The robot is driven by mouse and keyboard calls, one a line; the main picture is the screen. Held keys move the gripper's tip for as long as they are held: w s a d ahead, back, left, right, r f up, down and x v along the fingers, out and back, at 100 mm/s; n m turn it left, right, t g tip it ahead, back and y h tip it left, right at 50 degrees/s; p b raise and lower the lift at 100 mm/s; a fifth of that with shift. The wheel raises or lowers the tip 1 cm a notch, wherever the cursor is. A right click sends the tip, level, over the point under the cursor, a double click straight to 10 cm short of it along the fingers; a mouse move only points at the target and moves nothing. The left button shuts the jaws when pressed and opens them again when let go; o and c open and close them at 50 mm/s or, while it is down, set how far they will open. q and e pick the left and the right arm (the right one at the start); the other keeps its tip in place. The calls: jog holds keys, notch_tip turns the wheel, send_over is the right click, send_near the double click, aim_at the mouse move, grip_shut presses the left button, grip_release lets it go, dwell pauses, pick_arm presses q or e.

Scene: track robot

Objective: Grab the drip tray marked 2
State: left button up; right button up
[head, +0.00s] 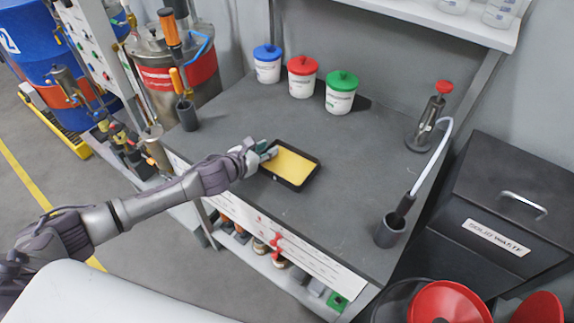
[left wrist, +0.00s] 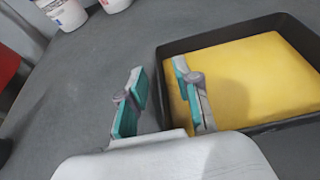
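A black rectangular drip tray (head: 304,183) with a yellow inside lies on the grey bench top near its front edge. In the left wrist view the tray (left wrist: 250,30) fills the right side. I see no number on it. My left gripper (head: 268,152) is at the tray's left rim. In the left wrist view its two fingers (left wrist: 160,85) are apart, one outside the rim and one over the yellow inside. The tray's left wall shows between them, with nothing clamped. My right gripper is in neither view.
Three white tubs with blue (head: 267,65), red (head: 302,76) and green (head: 341,92) lids stand behind the tray. Another dark cup (head: 187,115) is left. The bench between is clear.

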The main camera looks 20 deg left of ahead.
pick_arm(q)
grip_shut()
jog(key=shift+r, duration=0.2)
dwell(0.3)
jog(key=shift+r, duration=1.95)
jog(key=d+r, duration=0.3)
jog(key=d, duration=0.2)
jog(key=w+d+r+b, duration=0.1)
jog(key=d+r, duration=0.2)
jog(key=d, duration=0.3)
jog(key=shift+w+d+r, duration=0.25)
jog(key=shift+w+r, duration=0.05)
jog(key=shift+r, duration=0.1)
